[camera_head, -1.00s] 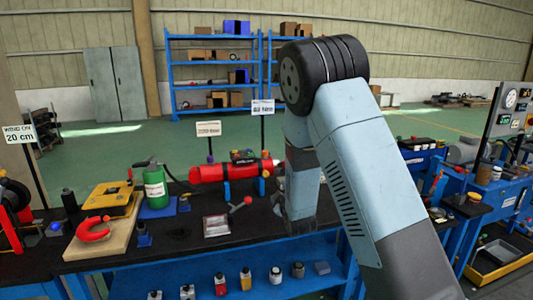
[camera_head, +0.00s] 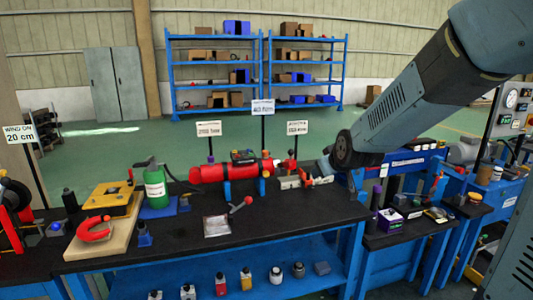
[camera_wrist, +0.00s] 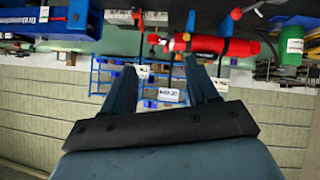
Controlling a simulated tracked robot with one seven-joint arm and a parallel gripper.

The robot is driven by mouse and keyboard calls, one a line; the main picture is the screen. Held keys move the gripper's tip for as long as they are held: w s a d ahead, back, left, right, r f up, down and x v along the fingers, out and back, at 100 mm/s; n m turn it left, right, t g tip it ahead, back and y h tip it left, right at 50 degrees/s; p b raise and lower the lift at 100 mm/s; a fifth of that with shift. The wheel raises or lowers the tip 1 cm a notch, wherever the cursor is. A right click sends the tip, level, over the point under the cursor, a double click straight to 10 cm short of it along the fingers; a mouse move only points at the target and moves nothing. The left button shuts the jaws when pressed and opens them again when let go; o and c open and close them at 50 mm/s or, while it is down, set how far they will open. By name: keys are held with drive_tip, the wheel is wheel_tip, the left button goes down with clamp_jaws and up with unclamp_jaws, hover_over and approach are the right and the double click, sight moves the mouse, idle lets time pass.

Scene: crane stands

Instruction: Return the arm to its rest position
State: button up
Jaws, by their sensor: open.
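My arm crosses the right side of the head view, running from the upper right corner down to a dark joint above the bench. My gripper (camera_head: 325,170) shows small beyond that joint, near the right end of the red cylinder, and its fingers are hard to make out there. In the wrist view the picture is upside down and my gripper (camera_wrist: 162,78) has its two fingers spread apart with nothing between them. The rest position itself is not marked in any view.
The black bench top (camera_head: 285,215) holds a red cylinder (camera_head: 210,173), a green bottle (camera_head: 155,187), a yellow case (camera_head: 108,200) and a red horseshoe-shaped piece (camera_head: 93,229). Sign posts stand behind. A blue side bench with a purple box (camera_head: 391,221) lies right. Blue shelves (camera_head: 215,75) stand far back.

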drive_tip(key=s+d+r+m+g, duration=0.1)
drive_tip(key=s+d, duration=0.1)
drive_tip(key=s, duration=0.7)
drive_tip(key=s+d+r+m+g+h, duration=0.1)
drive_tip(key=s+d+r+m+g, duration=0.1)
drive_tip(key=s, duration=0.7)
drive_tip(key=s+d+r+m+g, duration=0.2)
drive_tip(key=s, duration=0.8)
drive_tip(key=shift+r+h, duration=0.2)
drive_tip(key=shift+h, duration=0.1)
drive_tip(key=shift+d, duration=0.1)
drive_tip(key=shift+c, duration=0.3)
